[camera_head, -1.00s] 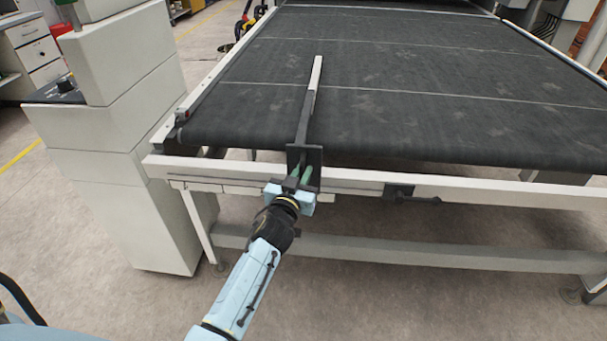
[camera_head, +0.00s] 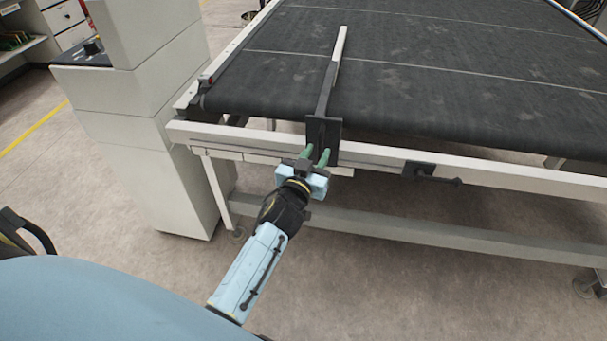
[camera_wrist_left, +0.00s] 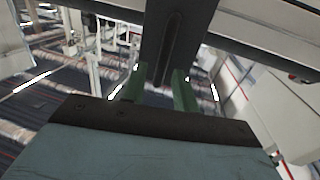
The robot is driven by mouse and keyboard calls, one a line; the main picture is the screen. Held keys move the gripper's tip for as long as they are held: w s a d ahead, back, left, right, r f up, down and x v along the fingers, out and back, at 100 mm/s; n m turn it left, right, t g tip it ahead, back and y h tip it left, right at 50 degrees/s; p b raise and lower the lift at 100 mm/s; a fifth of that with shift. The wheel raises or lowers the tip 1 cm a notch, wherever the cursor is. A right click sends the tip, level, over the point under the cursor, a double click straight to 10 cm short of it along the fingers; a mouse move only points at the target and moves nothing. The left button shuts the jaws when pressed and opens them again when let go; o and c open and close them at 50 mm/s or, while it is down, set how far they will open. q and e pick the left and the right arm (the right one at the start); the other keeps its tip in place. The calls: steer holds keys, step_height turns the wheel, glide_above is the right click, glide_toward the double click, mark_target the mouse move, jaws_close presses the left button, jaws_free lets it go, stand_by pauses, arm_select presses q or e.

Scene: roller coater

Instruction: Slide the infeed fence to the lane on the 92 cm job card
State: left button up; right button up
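The infeed fence (camera_head: 331,70) is a light-topped bar lying over the near end of the dark belt. Its dark end plate (camera_head: 324,130) hangs at the front rail. My left gripper (camera_head: 316,157) is at the lower part of this plate, its two green fingers apart. In the left wrist view the green fingers (camera_wrist_left: 158,88) stand either side of the lower end of a dark slotted part (camera_wrist_left: 172,45). I cannot tell whether they touch it. My right gripper and the 92 cm job card are not in view.
The pale front rail (camera_head: 480,177) carries a dark clamp with a handle (camera_head: 432,172) right of the fence. A grey cabinet (camera_head: 150,130) stands left of the belt (camera_head: 440,85). A lower crossbar (camera_head: 400,228) runs under the rail. The floor in front is clear.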

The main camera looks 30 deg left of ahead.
arm_select(q)
steer(key=s+d, duration=0.1)
steer(key=s, duration=0.8)
steer(key=shift+s, duration=0.3)
steer(key=shift+d, duration=0.1)
steer(key=s+d+f+m+g+h, duration=0.1)
steer(key=s+d+f+g, duration=0.3)
steer(key=f, duration=0.7)
steer(key=s+a+f+m+g+h, duration=0.15)
steer(key=s+f, duration=0.35)
steer(key=f, duration=0.5)
steer(key=s+d+f+g, duration=0.25)
steer(key=s+f, duration=0.25)
steer(key=f, duration=0.6)
steer(key=s+a+f+g, duration=0.2)
steer(key=s+f+g, duration=0.1)
steer(key=s, duration=0.6)
steer(key=s+a+f+m+g, duration=0.1)
steer(key=s+f+g, duration=0.2)
steer(key=s+f, duration=0.3)
steer(key=s+a+f+g, duration=0.2)
steer(key=s+f, duration=0.3)
steer(key=s, duration=0.6)
steer(key=shift+s+a+g, duration=0.3)
steer(key=shift+a+g, duration=0.05)
steer(key=shift+g, duration=0.05)
